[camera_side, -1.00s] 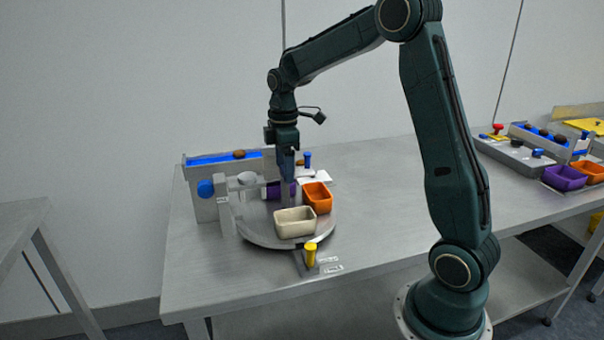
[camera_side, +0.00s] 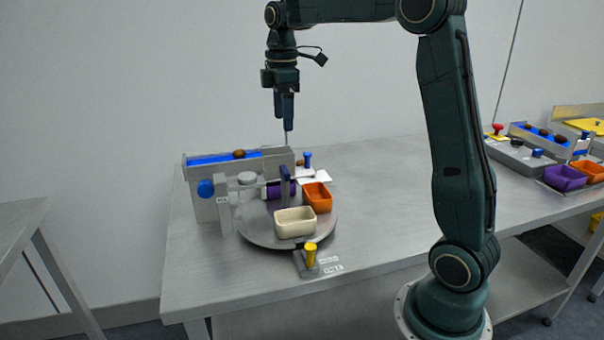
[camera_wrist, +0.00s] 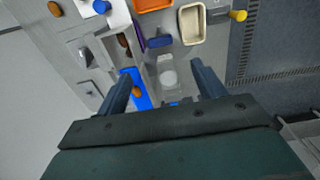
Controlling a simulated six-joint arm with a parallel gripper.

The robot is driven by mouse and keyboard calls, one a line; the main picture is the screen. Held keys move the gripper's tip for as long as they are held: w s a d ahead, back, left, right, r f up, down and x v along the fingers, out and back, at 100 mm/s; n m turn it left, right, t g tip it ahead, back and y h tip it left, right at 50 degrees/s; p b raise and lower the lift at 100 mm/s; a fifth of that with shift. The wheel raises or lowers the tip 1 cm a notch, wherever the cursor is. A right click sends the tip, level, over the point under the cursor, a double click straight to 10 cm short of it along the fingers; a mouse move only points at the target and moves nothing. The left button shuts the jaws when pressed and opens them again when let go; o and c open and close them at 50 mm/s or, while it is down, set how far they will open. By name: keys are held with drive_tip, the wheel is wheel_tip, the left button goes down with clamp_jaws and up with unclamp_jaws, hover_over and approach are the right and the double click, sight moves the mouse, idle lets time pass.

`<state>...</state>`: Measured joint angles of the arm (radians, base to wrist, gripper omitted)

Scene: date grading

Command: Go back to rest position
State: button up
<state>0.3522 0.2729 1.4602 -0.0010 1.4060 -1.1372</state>
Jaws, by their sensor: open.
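My gripper (camera_side: 284,122) hangs pointing down in the side view, well above the table and above the grading fixture (camera_side: 206,209). In the wrist view my gripper (camera_wrist: 158,88) has its two fingers wide apart with nothing held between them. Below it is the round turntable (camera_side: 262,240) with a cream bin (camera_side: 295,222), an orange bin (camera_side: 318,197) and a purple bin (camera_side: 273,190), the last partly hidden. A brown date (camera_side: 239,154) lies on the blue strip (camera_side: 210,159) at the back of the fixture.
A yellow knob (camera_side: 310,254) stands at the turntable's front and a blue knob (camera_side: 306,158) behind it. A second station with another purple bin (camera_side: 565,177) is at the far right. The air around my gripper is clear.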

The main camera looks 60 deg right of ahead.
drive_tip(key=shift+r, duration=0.3)
drive_tip(key=s+a+r+m+t, duration=0.2)
drive_tip(key=s+a+m+t, duration=0.15)
drive_tip(key=s+a, duration=0.65)
drive_tip(key=s+a+f+m+t, duration=0.1)
drive_tip(key=s+a+f+m, duration=0.1)
drive_tip(key=s, duration=0.4)
drive_tip(key=s+a+f+m+t, duration=0.1)
drive_tip(key=s+a+f+m, duration=0.2)
drive_tip(key=s, duration=0.4)
drive_tip(key=shift+s+f, duration=0.25)
drive_tip(key=shift+f, duration=0.5)
drive_tip(key=shift+a+m, duration=0.1)
drive_tip(key=shift+m, duration=0.15)
